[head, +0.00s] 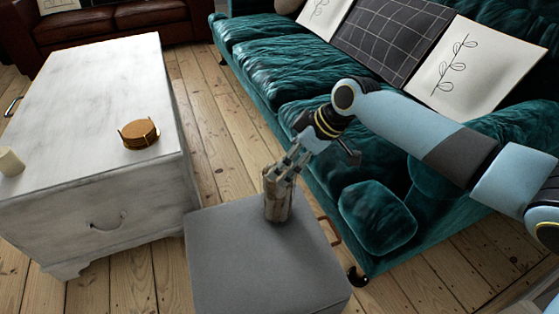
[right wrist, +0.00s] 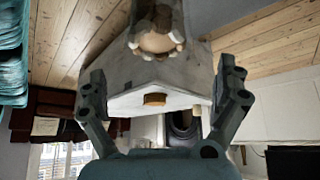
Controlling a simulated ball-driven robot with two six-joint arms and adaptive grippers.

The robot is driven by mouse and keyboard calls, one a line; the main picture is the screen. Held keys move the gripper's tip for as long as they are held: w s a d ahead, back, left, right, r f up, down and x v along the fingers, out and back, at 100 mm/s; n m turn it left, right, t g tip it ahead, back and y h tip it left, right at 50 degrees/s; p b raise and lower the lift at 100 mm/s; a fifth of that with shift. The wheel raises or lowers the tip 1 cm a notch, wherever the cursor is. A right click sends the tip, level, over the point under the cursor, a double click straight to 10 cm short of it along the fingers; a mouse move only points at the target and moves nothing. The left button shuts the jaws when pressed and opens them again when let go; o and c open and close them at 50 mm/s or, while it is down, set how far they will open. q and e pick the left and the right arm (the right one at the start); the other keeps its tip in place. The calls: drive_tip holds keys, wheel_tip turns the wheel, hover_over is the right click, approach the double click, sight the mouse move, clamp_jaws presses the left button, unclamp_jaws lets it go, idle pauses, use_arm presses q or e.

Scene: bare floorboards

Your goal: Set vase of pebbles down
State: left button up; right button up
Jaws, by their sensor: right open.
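The vase of pebbles (head: 277,205) is a small, brownish vessel. In the right wrist view the vase (right wrist: 155,30) shows at the top, beyond the spread fingers of the gripper (right wrist: 162,70), with a gap on either side. The fingers partly hide the vase's top in the head view. My left gripper is not in view.
A whitewashed chest (head: 100,90) stands left of the ottoman, bearing round coasters in a holder (head: 139,134) and a cream candle-like object (head: 10,161). A teal sofa (head: 290,75) with cushions stands behind and right. Bare ottoman top lies in front of the vase.

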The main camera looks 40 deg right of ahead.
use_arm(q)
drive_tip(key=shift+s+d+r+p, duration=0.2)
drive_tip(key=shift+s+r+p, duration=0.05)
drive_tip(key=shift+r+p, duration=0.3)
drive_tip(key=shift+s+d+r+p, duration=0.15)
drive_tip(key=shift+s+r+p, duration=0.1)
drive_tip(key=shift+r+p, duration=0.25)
use_arm(e)
drive_tip(key=v, duration=0.7)
